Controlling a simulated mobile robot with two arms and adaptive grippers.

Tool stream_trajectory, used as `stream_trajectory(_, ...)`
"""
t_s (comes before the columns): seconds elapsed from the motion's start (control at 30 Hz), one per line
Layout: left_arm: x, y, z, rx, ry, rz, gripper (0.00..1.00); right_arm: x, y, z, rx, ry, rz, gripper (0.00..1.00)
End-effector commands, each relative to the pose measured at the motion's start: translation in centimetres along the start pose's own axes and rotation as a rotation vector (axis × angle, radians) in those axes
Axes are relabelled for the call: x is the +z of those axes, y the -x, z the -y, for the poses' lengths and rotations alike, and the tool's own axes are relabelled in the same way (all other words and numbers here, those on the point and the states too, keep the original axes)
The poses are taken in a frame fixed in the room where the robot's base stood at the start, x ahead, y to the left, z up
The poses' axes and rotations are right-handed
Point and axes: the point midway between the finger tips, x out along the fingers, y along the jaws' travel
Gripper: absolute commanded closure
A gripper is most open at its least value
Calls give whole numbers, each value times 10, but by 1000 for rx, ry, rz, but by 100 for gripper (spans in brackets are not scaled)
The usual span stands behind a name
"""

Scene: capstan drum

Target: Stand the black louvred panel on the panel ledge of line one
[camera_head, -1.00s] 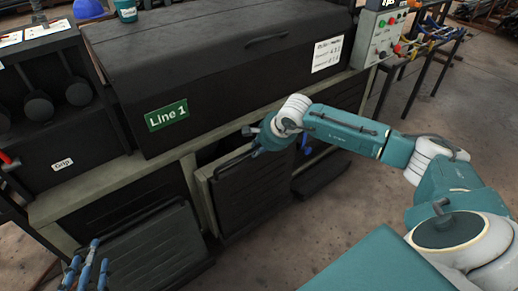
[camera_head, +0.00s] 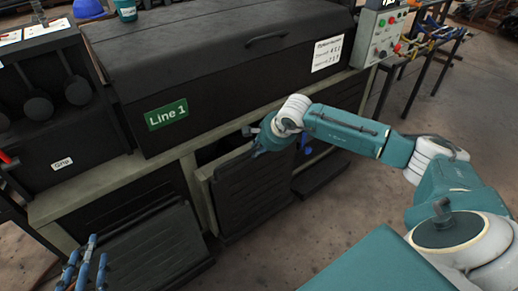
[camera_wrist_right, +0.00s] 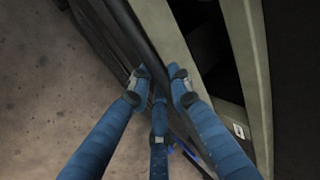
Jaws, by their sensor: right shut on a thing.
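The black louvred panel (camera_head: 250,195) stands close to upright in front of the middle opening in the base of line one, slightly askew to the frame. My right gripper (camera_head: 258,150) is shut on its top edge. In the right wrist view the panel (camera_wrist_right: 105,35) runs between the blue fingers (camera_wrist_right: 158,85) of that gripper. The panel's lower edge is near the floor; I cannot tell whether it rests on a ledge, since the ledge is hidden. My left gripper (camera_head: 84,265) shows at the lower left, fingers apart and empty.
The Line 1 sign (camera_head: 167,114) is on the black cover above. A black ribbed slab (camera_head: 155,250) slopes out at the left bay; a black slab (camera_head: 322,175) lies low right of the panel. Concrete floor (camera_head: 370,215) is free in front.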

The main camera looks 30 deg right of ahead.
Motion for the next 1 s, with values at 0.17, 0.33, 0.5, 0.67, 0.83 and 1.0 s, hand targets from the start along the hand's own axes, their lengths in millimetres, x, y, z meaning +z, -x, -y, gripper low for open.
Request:
stream_trajectory(0.17, -1, 0, 0, 1, 0, -6, 60, 0, 3, 6, -13, 0, 1, 100)
stream_trajectory(0.33, -3, 0, -1, 1, 1, -12, 60, 0, 2, 6, -13, 0, 1, 100)
stream_trajectory(0.5, -5, 0, -1, 2, 1, -21, 60, 0, 2, 5, -13, 0, 1, 100)
stream_trajectory(0.67, -9, -1, -1, 2, 0, -36, 60, 0, 1, 5, -13, 0, 1, 100)
stream_trajectory(0.83, -12, -2, -1, 3, 0, -45, 60, 0, 1, 5, -13, 0, 1, 100)
stream_trajectory(1.0, -13, -2, -2, 3, 0, -50, 60, 0, 1, 5, -13, 0, 1, 100)
